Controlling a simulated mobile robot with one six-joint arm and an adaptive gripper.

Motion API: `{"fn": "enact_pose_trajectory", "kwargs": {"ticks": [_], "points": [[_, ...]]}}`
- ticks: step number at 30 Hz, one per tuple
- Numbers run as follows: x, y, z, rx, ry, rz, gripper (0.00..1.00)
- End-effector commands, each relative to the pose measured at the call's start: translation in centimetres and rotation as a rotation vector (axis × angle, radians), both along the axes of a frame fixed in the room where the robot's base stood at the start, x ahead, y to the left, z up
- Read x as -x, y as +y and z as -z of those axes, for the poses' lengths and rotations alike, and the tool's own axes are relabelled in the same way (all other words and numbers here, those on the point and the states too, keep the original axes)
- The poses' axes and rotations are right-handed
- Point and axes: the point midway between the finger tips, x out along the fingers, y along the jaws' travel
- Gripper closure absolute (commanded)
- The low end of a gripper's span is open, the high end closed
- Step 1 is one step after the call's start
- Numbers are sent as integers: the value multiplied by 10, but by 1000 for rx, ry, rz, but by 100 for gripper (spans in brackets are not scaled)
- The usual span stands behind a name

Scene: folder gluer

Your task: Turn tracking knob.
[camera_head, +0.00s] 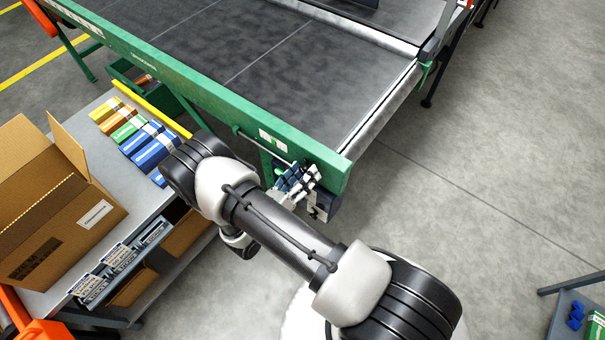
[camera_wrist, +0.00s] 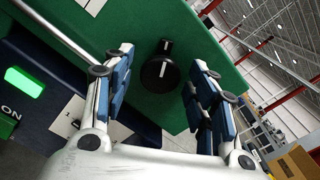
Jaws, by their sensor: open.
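The tracking knob (camera_wrist: 159,74) is a round black dial with a white pointer line. In the wrist view it sits on the green side panel (camera_wrist: 205,55) of the conveyor, between my two fingers and beyond their tips. My gripper (camera_wrist: 158,88) is open and empty, with blue pads on both fingers. It does not appear to touch the knob. In the head view my gripper (camera_head: 300,180) is at the conveyor's near corner, and the knob cannot be made out there.
A lit green button (camera_wrist: 24,82) marked ON is on a dark box left of my gripper. A metal rail (camera_wrist: 65,35) runs above it. In the head view, a grey table (camera_head: 75,262) with an open cardboard box (camera_head: 50,200) stands left.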

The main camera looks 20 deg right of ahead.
Motion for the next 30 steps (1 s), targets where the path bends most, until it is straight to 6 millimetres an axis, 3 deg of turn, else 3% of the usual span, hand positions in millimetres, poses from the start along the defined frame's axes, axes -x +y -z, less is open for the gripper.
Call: {"fn": "enact_pose_trajectory", "kwargs": {"ticks": [5,15,21,30], "points": [[5,10,0,0,0,-4,48],[46,66,0,-1,-2,-7,48],[64,90,0,-1,0,-3,48],[71,97,0,-1,0,1,48]]}}
